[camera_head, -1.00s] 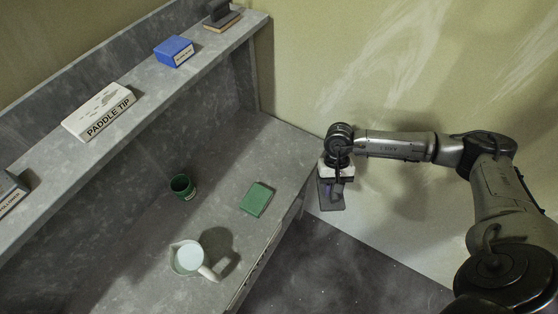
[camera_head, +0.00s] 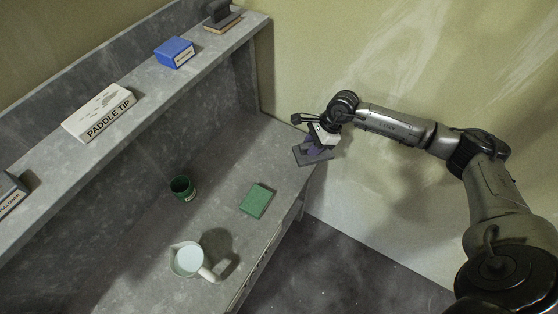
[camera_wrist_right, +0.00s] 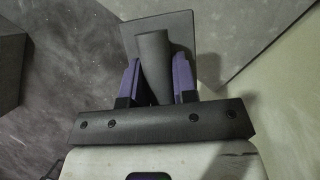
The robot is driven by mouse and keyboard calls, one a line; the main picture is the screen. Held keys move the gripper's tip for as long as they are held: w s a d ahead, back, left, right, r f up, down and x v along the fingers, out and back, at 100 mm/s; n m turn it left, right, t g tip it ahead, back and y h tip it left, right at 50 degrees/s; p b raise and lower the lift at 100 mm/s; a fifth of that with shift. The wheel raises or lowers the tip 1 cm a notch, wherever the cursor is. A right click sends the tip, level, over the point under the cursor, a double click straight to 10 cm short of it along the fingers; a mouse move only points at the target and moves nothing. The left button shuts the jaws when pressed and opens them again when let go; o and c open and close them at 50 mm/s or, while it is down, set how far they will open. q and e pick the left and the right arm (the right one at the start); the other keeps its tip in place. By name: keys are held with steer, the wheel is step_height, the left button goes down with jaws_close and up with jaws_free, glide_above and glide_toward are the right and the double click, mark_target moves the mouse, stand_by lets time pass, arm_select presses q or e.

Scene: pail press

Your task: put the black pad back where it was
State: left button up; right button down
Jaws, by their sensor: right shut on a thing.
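The black pad (camera_head: 316,158) is a dark, flat square plate with a grip standing up from its back. My right gripper (camera_head: 313,146) is shut on that grip and holds the pad in the air by the bench's right end, near the wall. In the right wrist view the purple-faced fingers (camera_wrist_right: 157,82) close on both sides of the rounded grip, and the pad's plate (camera_wrist_right: 182,28) shows beyond them. My left gripper is not in view.
A dark handled block (camera_head: 221,17) with a tan base, a blue box (camera_head: 174,52) and a white "PADDLE TIP" box (camera_head: 98,112) stand on the upper shelf (camera_head: 140,88). Below are a green cup (camera_head: 183,188), a green block (camera_head: 256,200) and a white-filled pot (camera_head: 187,259).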

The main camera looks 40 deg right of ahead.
steer(key=w+a+f, duration=0.1)
steer(key=w+f, duration=0.1)
steer(key=w, duration=0.1)
steer(key=w+a+f, duration=0.2)
steer(key=w, duration=0.1)
steer(key=w+a+f, duration=0.2)
steer(key=w+f, duration=0.1)
steer(key=w, duration=0.1)
steer(key=shift+w+a, duration=0.1)
steer(key=shift+a, duration=0.15)
steer(key=shift+f, duration=2)
steer(key=shift+f, duration=0.15)
steer(key=c, duration=0.9)
jaws_free()
